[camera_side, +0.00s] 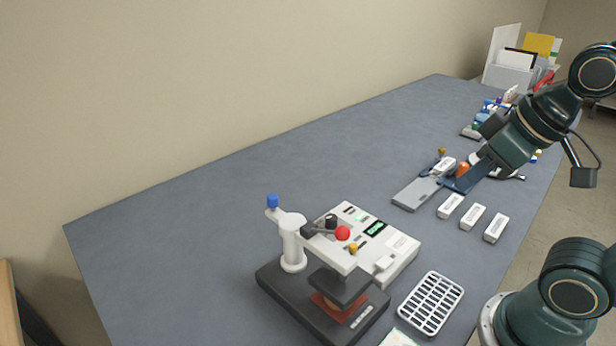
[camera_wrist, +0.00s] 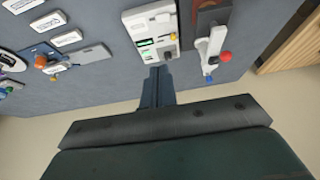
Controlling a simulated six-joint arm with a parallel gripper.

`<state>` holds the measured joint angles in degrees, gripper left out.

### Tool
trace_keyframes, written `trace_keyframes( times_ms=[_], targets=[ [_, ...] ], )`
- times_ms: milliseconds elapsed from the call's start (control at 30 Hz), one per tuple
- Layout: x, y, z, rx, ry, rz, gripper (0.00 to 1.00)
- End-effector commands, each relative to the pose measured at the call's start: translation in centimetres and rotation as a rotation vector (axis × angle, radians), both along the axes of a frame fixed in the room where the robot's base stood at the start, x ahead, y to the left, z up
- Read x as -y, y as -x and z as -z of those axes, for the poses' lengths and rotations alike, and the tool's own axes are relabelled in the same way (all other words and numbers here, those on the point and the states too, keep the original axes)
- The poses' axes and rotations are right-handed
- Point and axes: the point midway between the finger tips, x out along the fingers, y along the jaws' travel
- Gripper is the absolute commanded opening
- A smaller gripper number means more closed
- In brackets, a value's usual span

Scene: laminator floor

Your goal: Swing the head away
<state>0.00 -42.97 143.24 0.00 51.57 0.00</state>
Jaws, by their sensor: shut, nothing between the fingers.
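The press stands on a dark base (camera_side: 274,282) at the front of the table in the side view. Its white post (camera_side: 292,248) carries an arm with a black head (camera_side: 340,286), which sits over a reddish plate (camera_side: 322,306). A red ball knob (camera_side: 342,233) and a blue-tipped lever (camera_side: 272,201) stick out of it. In the wrist view the red knob (camera_wrist: 226,57) and blue tip (camera_wrist: 209,78) show at upper right. My gripper (camera_side: 453,186) is shut and empty, well apart from the press, above the grey plate area. Its fingers also show in the wrist view (camera_wrist: 157,74).
A white control box (camera_side: 400,242) with a green display adjoins the press. A slotted white tray (camera_side: 431,303) lies right of it. A grey plate (camera_side: 412,195) and white blocks (camera_side: 473,216) lie farther back. Table left of the press is clear.

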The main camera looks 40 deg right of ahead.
Motion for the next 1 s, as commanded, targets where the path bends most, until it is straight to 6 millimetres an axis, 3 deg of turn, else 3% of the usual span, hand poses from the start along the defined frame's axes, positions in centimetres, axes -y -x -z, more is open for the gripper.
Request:
trace_keyframes(
  times_ms=[300,533,767,1000],
  targets=[
    [0.0,0.0,0.0,0.0,0.0,0.0,0.0],
    [-0.2,-0.5,-0.3,-0.003,0.002,-0.016,0.43],
    [-1.1,-3.2,-1.7,-0.021,0.01,-0.1,0.43],
    [-3.0,-8.2,-3.5,-0.046,0.023,-0.251,0.43]
  ],
)
